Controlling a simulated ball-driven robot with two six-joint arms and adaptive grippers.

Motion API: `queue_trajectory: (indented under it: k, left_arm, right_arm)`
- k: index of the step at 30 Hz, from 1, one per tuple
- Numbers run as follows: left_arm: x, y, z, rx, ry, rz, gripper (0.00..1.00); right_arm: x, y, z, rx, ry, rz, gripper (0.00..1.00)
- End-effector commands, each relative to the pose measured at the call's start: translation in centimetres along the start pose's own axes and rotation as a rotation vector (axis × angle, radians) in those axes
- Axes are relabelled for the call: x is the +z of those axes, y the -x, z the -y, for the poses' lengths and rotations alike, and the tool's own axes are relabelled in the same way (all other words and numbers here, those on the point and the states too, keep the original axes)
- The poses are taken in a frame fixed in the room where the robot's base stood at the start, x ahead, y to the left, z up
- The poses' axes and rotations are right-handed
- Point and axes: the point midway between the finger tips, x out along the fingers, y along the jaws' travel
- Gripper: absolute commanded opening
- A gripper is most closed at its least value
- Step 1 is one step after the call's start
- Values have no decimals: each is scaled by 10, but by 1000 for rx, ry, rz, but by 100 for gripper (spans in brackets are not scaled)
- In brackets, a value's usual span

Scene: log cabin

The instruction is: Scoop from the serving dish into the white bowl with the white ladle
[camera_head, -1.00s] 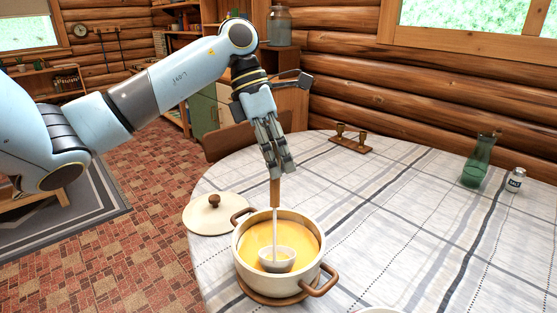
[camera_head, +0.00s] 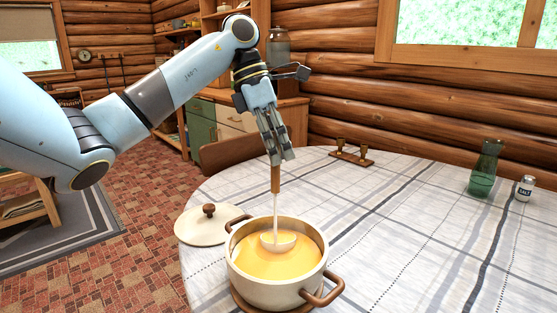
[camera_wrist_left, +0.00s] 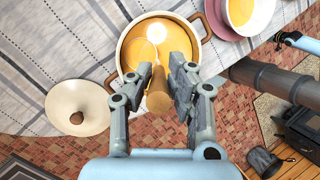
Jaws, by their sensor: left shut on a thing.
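The serving dish (camera_head: 262,287) is a cream pot with brown handles, holding orange-yellow soup, near the table's front edge. The white ladle (camera_head: 279,243) stands nearly upright in it, its head at the soup's surface towards the dish's far side. My left gripper (camera_head: 281,160) is shut on the ladle's wooden handle above the dish. The handle's end (camera_wrist_left: 159,93) shows between the fingers in the left wrist view. There the white bowl (camera_wrist_left: 240,14), yellow-orange inside, sits on a mauve plate (camera_wrist_left: 222,28) beside the dish. The bowl is out of the head view.
A cream lid (camera_head: 203,226) with a brown knob lies left of the dish, by the table edge. A wooden holder (camera_head: 351,156), a green glass vase (camera_head: 484,170) and a salt shaker (camera_head: 525,188) stand farther back. The tablecloth right of the dish is clear in the head view.

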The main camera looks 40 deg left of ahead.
Motion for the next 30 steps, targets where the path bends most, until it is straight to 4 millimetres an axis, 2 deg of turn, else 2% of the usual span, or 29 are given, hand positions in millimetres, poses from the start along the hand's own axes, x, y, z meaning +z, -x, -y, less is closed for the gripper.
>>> queue_trajectory:
  k: [13, 24, 30]
  left_arm:
    - [3, 27, 43, 116, -48, 16, 0]
    - [14, 62, 65, 117, -47, 20, 0]
    - [11, 62, 86, 185, -75, 28, 0]
  right_arm:
    - [-4, 13, 0, -2, -1, -5, 40]
    - [-9, 37, -3, 0, -1, -11, 40]
    - [-8, 28, -4, 2, 0, -9, 40]
